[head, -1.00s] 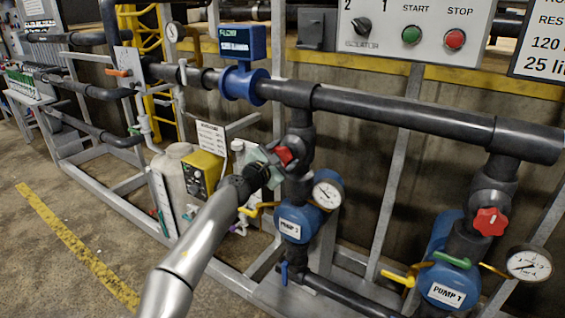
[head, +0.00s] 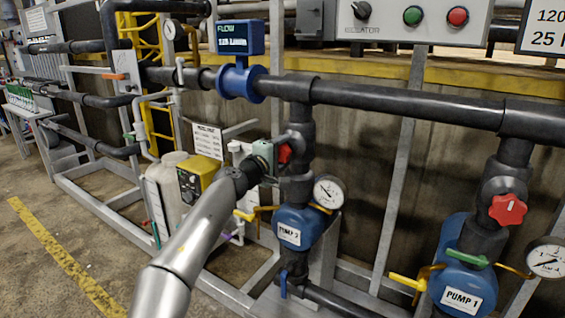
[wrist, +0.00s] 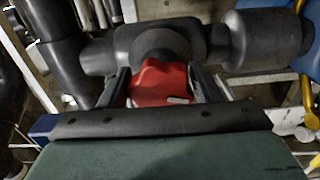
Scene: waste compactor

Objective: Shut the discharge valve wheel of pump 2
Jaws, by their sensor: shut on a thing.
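The red discharge valve wheel (head: 285,153) is on the dark vertical pipe above the blue pump 2 (head: 293,222). My gripper (head: 278,155) reaches it from the left and is shut on it. The gripper body and fingers hide part of the wheel in the head view. In the wrist view the red wheel (wrist: 160,82) sits between the two dark fingers of my gripper (wrist: 163,88), in front of the dark valve body (wrist: 158,42). How far the valve is turned cannot be told.
Pump 1 (head: 458,265) stands at the right with its own red wheel (head: 508,210). A pressure gauge (head: 329,192) sits just right of pump 2's pipe. A yellow box (head: 197,179) and pale tank stand left of my gripper. A thick dark pipe (head: 400,102) runs above.

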